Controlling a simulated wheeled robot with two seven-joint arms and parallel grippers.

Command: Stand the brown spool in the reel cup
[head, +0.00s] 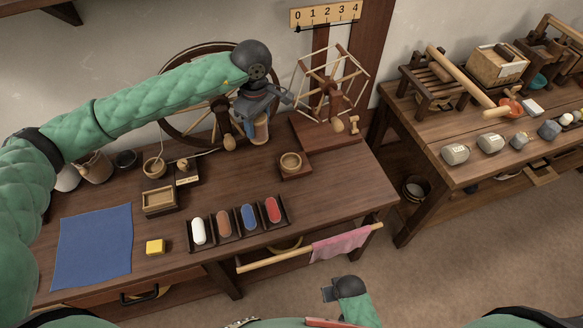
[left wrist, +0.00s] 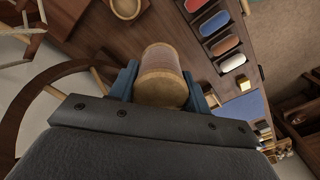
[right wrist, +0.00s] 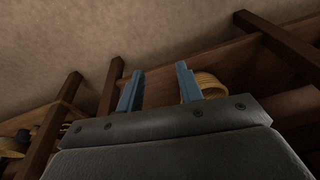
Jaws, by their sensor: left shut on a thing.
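My left gripper (head: 257,122) is shut on the brown spool (head: 261,132), which has pale wooden ends and looks roughly upright. In the left wrist view the spool (left wrist: 161,75) sits between the two blue fingers (left wrist: 160,88). The reel cup (head: 290,161), a round wooden cup on a dark square base, stands on the bench to the right of and nearer than the spool. It also shows at the top of the left wrist view (left wrist: 125,8), apart from the spool. My right gripper (head: 331,291) is low in front of the bench; its fingers (right wrist: 160,85) are apart and empty.
A spinning wheel (head: 190,72) and a skein winder (head: 330,82) stand behind. A rack of coloured bobbins (head: 284,205), a yellow block (head: 155,246), a blue cloth (head: 92,245) and a wooden box (head: 158,201) are on the bench. A pink cloth (head: 340,246) hangs on the front rail.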

